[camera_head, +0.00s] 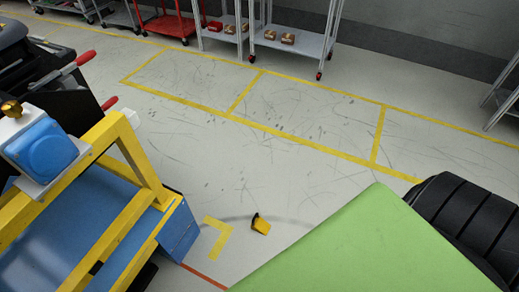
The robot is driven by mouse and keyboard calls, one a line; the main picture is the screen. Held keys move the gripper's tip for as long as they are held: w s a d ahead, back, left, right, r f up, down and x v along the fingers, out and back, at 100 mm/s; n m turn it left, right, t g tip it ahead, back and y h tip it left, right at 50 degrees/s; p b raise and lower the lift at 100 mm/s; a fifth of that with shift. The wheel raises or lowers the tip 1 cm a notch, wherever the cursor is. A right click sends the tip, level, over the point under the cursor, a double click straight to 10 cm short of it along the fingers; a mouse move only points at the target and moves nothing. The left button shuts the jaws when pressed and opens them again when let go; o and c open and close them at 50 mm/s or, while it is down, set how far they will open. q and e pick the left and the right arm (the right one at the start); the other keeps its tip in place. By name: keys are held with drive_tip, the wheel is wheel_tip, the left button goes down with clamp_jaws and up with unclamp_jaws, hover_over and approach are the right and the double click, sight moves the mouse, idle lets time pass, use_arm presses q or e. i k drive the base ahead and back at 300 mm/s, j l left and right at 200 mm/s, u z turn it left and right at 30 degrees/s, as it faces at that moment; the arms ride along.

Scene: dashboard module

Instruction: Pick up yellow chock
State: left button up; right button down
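The yellow chock (261,224) lies on the grey floor, just below the middle of the picture. It is small, with a dark part at its upper left. It is apart from the yellow L-shaped floor mark (219,237) to its left. A faint dark curved line runs across the floor beside it; I cannot tell whether it is a cord or a mark. Neither of my grippers shows in the head view, so nothing is seen holding or touching the chock.
A yellow frame with blue panels (140,160) stands at the left. A large green surface (370,245) fills the lower right, beside black tires (470,215). Grey shelf carts (290,43) and a red cart (170,25) stand at the back. The middle floor is clear.

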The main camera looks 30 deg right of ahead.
sight(258, 225)
drive_tip(key=z, duration=1.05)
drive_tip(key=i+l+u, duration=0.25)
drive_tip(key=u, duration=0.2)
drive_tip(key=i+l+u, duration=0.4)
drive_tip(key=k+j, duration=0.05)
